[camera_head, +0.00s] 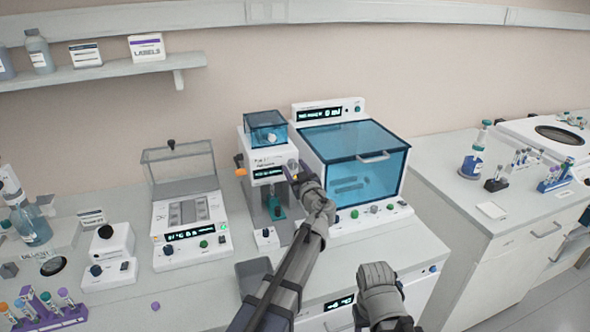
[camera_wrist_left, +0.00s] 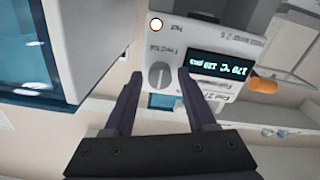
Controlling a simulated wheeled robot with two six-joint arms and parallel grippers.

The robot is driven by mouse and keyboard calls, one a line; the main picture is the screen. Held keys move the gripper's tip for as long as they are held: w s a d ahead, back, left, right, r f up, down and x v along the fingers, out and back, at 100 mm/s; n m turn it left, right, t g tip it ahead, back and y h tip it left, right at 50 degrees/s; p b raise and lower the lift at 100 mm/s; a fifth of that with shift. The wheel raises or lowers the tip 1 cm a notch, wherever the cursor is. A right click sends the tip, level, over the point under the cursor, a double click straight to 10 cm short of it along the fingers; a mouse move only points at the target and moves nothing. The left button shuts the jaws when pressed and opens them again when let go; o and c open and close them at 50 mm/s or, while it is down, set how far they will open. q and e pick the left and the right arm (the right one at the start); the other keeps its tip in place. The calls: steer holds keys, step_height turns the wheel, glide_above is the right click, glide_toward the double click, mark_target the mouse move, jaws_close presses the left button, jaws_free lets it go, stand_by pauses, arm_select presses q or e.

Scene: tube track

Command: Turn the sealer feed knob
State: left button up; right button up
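The tube sealer (camera_head: 255,150) is a white upright machine with a blue clear box on top and a small lit display. My left gripper (camera_head: 293,177) is at the right part of its front face. In the left wrist view, the feed knob (camera_wrist_left: 159,76) is a round grey-white knob with a raised grip bar, beside the lit display (camera_wrist_left: 219,66). The dark fingers of my left gripper (camera_wrist_left: 160,88) are apart, one on each side of the knob, with a visible gap on both sides. Whether the fingertips reach around the knob is hard to tell.
An orange knob (camera_head: 240,172) sticks out of the sealer's left side. A blue-lidded cabinet (camera_head: 355,160) stands close on the right. A clear-lidded white device (camera_head: 190,215) stands left.

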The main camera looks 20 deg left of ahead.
arm_select(q)
jaws_close()
stand_by(0.5)
steer(key=m, duration=0.4)
steer(key=shift+m, duration=0.4)
steer(key=m, duration=0.4)
steer(key=shift+m, duration=0.3)
steer(key=m, duration=0.4)
steer(key=shift+m, duration=2.1)
steer(key=shift+o, duration=1.1)
jaws_free()
